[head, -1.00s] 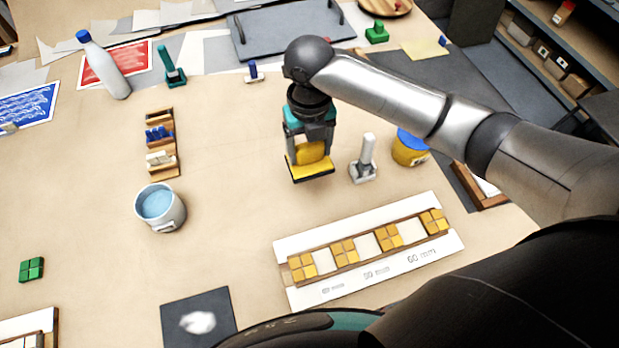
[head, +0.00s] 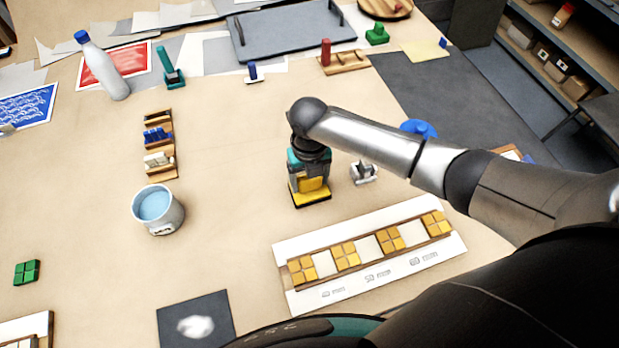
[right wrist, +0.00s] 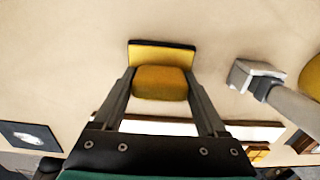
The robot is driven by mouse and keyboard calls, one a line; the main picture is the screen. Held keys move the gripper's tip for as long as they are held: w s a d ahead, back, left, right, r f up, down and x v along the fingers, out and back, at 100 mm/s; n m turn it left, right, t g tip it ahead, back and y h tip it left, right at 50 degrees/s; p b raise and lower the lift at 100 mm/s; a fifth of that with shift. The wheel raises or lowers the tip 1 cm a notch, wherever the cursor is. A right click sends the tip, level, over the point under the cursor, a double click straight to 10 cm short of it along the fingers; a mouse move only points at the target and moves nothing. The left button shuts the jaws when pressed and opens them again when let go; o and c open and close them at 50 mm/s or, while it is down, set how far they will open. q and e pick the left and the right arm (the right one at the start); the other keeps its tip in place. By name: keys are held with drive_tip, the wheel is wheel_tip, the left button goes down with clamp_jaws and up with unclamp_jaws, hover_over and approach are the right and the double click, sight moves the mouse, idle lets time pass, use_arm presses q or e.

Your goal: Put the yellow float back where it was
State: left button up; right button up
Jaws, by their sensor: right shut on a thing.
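The yellow float (head: 312,186) has a yellow grip block over a flat plate with a dark underside. My right gripper (head: 309,180) is shut on its grip block, near the middle of the table in the head view. In the right wrist view the float (right wrist: 161,60) sits between the two fingers of the right gripper (right wrist: 160,84). The float is low over the bare table; I cannot tell whether its plate touches the surface. My left gripper is not in view.
A grey-white tool (head: 363,172) stands just right of the float, partly behind my arm. A white strip with tan tile groups (head: 345,256) lies in front. A bucket of blue water (head: 158,209) stands at left. The table between bucket and float is clear.

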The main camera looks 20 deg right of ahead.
drive_tip(key=o, duration=1.1)
drive_tip(key=shift+f, duration=0.1)
wheel_tip(320, 180, up, 12)
drive_tip(key=shift+f+p, duration=0.25)
drive_tip(key=shift+p, duration=0.4)
drive_tip(key=shift+r, duration=0.4)
